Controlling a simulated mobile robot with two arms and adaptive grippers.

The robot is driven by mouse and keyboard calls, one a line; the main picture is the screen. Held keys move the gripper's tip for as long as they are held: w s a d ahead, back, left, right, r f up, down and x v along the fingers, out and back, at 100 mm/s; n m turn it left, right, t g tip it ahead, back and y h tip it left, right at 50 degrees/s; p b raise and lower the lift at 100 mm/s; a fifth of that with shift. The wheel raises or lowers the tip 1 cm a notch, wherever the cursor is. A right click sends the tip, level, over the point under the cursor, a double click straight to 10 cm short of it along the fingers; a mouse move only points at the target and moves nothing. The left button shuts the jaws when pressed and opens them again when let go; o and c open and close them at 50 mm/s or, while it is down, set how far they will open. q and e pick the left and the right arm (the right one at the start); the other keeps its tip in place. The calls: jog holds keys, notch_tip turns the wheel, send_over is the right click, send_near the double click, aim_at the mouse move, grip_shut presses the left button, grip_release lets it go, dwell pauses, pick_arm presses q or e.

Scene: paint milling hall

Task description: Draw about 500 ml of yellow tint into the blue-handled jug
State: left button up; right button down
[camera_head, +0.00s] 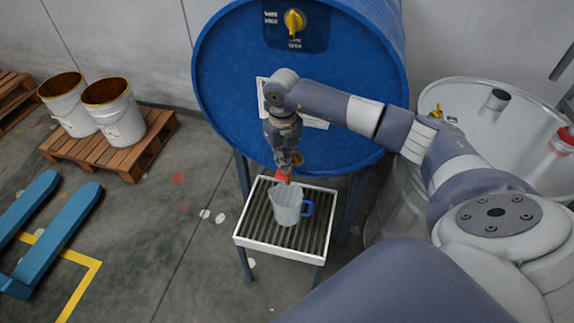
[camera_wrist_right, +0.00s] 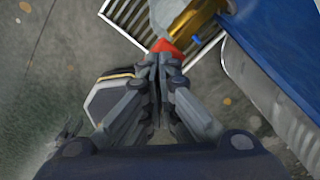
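The clear grey jug (camera_head: 287,204) with the blue handle (camera_head: 308,208) stands upright on the slatted drip tray (camera_head: 240,238) below the big blue drum (camera_head: 235,85). I see no yellow liquid in it. A brass tap (camera_wrist_right: 200,14) with a red lever (camera_wrist_right: 165,46) sits low on the drum front; the lever also shows in the head view (camera_head: 282,176). My right gripper (camera_wrist_right: 160,58) is shut, its fingertips right at the red lever. I cannot tell whether the lever is held between them. The tap outlet is mostly hidden. My left gripper is not in view.
Two white buckets (camera_head: 122,125) stand on a wooden pallet (camera_head: 130,155) at left. Blue pallet forks (camera_head: 60,235) lie front left. A clear-sided drum with a pale lid (camera_head: 470,100) stands right of the blue drum. The floor left of the tray is open.

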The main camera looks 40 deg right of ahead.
jog(key=shift+f, duration=0.15)
jog(key=shift+f+b, duration=1.7)
jog(key=shift+f, duration=0.4)
jog(key=shift+r, duration=0.1)
dwell(4.6)
notch_tip(320, 180, up, 7)
jog(key=p, duration=0.5)
